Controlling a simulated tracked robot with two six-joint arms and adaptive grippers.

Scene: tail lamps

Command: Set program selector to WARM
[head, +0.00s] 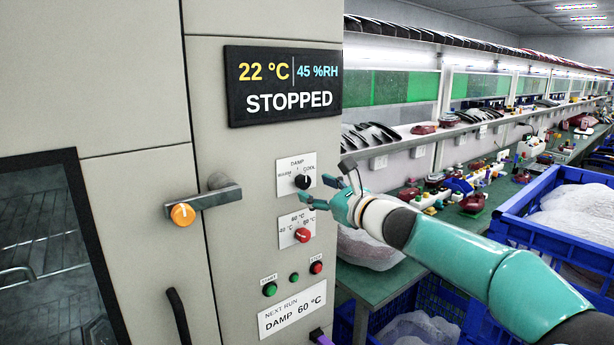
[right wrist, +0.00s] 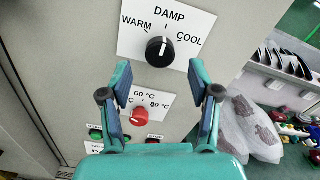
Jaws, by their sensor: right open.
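The program selector is a black knob (head: 302,181) on a white label plate of the grey cabinet. It also shows in the right wrist view (right wrist: 160,52), with WARM at its left, DAMP above and COOL at its right. Its white mark points roughly up, toward DAMP. My right gripper (head: 330,184) is open and empty, just in front of the panel at the knob's right. In the right wrist view, its two fingers (right wrist: 160,68) stand apart, to either side of and below the knob, with no visible contact. My left gripper is not in view.
A red temperature knob (head: 302,235) sits below the selector, above green (head: 270,289) and red (head: 316,267) buttons. A display (head: 284,86) reads STOPPED; a lower label (head: 292,309) reads DAMP 60 °C. A latch with an orange knob (head: 183,214) juts out left. Blue crates (head: 520,232) stand right.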

